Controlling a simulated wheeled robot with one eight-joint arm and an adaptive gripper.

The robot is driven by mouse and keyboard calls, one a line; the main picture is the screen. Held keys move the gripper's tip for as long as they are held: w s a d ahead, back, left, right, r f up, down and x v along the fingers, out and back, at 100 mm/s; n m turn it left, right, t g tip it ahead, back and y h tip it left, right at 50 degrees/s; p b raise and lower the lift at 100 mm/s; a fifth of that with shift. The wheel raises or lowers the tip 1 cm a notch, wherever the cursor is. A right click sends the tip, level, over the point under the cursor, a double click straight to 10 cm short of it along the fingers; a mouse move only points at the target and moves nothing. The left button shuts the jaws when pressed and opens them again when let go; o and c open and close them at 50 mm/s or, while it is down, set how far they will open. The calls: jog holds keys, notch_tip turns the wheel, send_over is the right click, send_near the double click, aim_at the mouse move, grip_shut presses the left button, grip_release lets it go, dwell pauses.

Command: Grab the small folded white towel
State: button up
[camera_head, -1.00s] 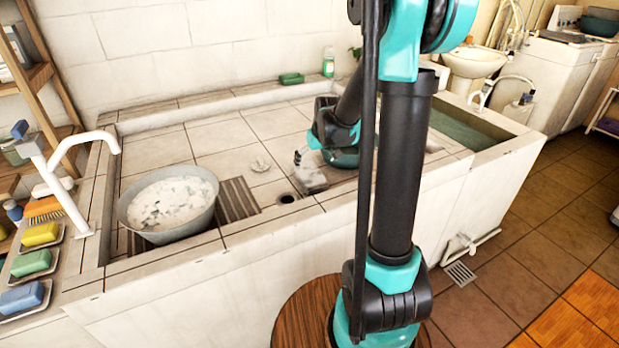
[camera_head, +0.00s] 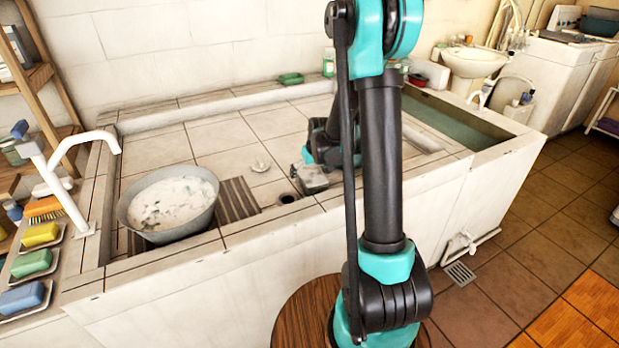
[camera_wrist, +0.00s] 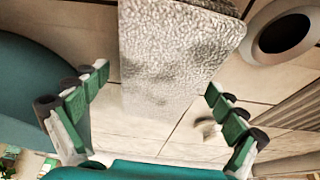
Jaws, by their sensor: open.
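The small folded white towel (camera_head: 314,181) lies on the tiled floor of the washbasin, near its front wall. In the wrist view the towel (camera_wrist: 172,45) has a bumpy, grey-shaded surface and runs off the top edge. My gripper (camera_wrist: 158,85) is open, with one green-padded finger on each side of the towel's near end. In the head view my gripper is close over the towel, and my arm partly blocks the view there.
A round drain hole (camera_head: 288,198) is just left of the towel. A small pale object (camera_head: 261,165) lies on the tiles behind it. A metal tub (camera_head: 170,204) of foamy water stands at the left beside a ribbed strip (camera_head: 238,199). The basin's front wall (camera_head: 250,232) rises nearby.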

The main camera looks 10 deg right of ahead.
jog(key=c, duration=1.3)
